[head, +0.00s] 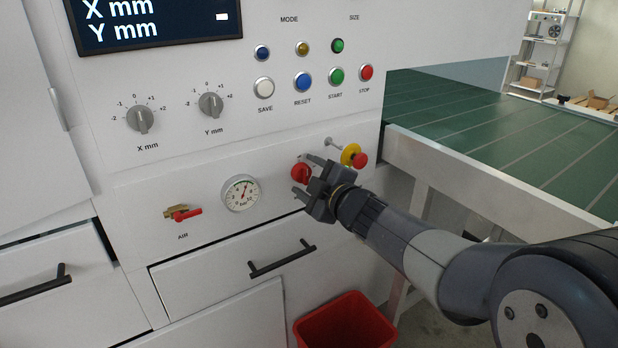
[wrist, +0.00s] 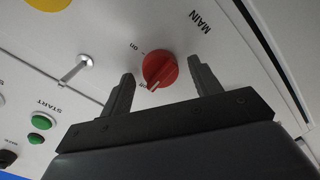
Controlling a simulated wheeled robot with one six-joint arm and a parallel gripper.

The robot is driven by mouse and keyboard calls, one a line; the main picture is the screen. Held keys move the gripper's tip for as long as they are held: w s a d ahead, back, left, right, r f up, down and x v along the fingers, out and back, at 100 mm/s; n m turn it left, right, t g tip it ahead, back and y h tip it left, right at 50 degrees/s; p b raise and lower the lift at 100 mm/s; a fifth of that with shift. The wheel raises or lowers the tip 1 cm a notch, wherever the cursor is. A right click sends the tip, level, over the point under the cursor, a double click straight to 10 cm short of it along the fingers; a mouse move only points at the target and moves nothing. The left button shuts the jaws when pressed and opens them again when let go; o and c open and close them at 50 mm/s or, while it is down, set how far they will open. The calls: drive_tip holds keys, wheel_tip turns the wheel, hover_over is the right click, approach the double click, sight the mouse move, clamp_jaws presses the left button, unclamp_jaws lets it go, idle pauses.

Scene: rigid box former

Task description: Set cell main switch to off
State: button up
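The main switch is a round red knob (head: 300,173) on the white lower panel, left of the yellow-and-red emergency button. In the wrist view the red knob (wrist: 160,68) sits between the lines of my two fingers. A white mark shows at its lower-left edge, near a small label I cannot read clearly. An "on" label is printed to its upper left and "MAIN" to its upper right. My gripper (head: 305,177) is open and empty, in front of the knob. In the wrist view its fingers (wrist: 160,76) stand apart on either side, with no clear contact.
The emergency button (head: 353,156) and a small metal pin (wrist: 76,68) are close by. A pressure gauge (head: 240,194) and red air valve (head: 186,214) lie to the left. A drawer handle (head: 282,258) and red bin (head: 345,324) are below. A green conveyor (head: 480,125) is at right.

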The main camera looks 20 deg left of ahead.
drive_tip(key=shift+d, duration=0.1)
drive_tip(key=p+v, duration=0.2)
drive_tip(key=v, duration=0.8)
drive_tip(key=shift+s+d, duration=0.2)
drive_tip(key=shift+d, duration=0.05)
drive_tip(key=b+x, duration=0.2)
drive_tip(key=x, duration=0.9)
drive_tip(key=shift+s, duration=0.1)
